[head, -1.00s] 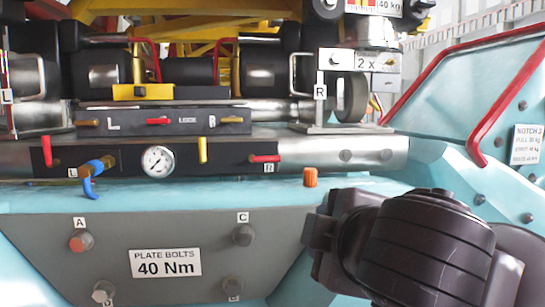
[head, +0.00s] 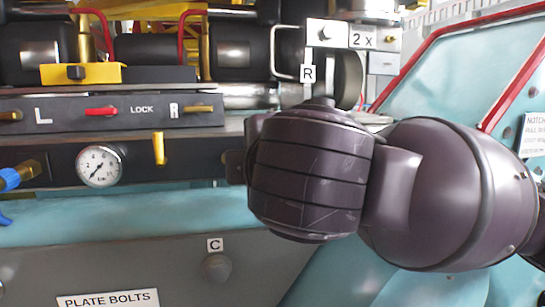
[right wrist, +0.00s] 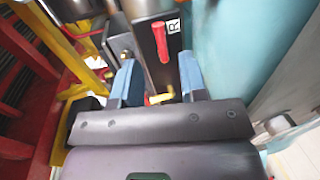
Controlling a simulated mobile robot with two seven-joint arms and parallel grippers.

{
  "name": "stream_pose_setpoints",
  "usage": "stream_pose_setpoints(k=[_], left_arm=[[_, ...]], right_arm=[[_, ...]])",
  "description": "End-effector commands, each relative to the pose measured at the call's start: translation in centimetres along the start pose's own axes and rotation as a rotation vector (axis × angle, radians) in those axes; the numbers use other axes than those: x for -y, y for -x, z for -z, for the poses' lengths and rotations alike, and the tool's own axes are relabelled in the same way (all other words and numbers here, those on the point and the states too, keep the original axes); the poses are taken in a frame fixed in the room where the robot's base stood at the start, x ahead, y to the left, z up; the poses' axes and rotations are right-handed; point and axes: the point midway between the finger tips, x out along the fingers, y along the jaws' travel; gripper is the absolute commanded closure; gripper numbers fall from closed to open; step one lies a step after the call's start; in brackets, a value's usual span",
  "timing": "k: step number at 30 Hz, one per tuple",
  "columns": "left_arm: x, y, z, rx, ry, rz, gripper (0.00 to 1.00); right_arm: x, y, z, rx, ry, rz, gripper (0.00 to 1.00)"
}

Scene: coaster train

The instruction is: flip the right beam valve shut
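The right beam valve is a red lever (right wrist: 159,42) on a dark block, beside an R label (right wrist: 173,26) in the right wrist view. The lever lies along the block's length. My right gripper (right wrist: 160,80) is open, its two blue fingers spread apart. The lever shows beyond the gap between them, and I see nothing gripped. In the head view my right arm (head: 312,175) covers the right end of the beam (head: 65,165), so the valve and the right fingertips are hidden there. My left gripper is not in view.
A yellow lever (head: 158,148) and a round gauge (head: 100,166) sit on the beam to the left of my arm. Above is a lock panel (head: 150,111) with a red lever (head: 101,112). A red rail (head: 440,61) slopes along the right side.

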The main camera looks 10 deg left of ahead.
Motion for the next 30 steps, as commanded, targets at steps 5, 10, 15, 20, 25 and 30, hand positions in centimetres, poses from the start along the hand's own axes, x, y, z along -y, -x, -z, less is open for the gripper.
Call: stream_pose_setpoints(k=[5, 10, 15, 20, 25, 30], left_arm=[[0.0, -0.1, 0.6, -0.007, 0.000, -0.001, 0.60], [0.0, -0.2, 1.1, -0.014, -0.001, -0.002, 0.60], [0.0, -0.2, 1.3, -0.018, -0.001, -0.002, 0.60], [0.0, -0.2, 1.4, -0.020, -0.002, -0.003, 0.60], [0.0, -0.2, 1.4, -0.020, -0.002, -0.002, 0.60], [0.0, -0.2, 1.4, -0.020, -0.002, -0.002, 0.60]], right_arm=[[0.0, -3.1, 0.0, 0.002, 0.000, 0.001, 0.61], [0.0, -5.2, 0.0, 0.000, 0.000, 0.001, 0.61], [0.0, -6.2, 0.0, -0.001, 0.000, 0.000, 0.61], [0.0, -6.5, 0.0, 0.000, 0.000, 0.000, 0.61], [0.0, -6.4, 0.0, -0.001, 0.000, 0.000, 0.62], [0.0, -6.4, 0.0, -0.001, 0.000, 0.000, 0.88]])
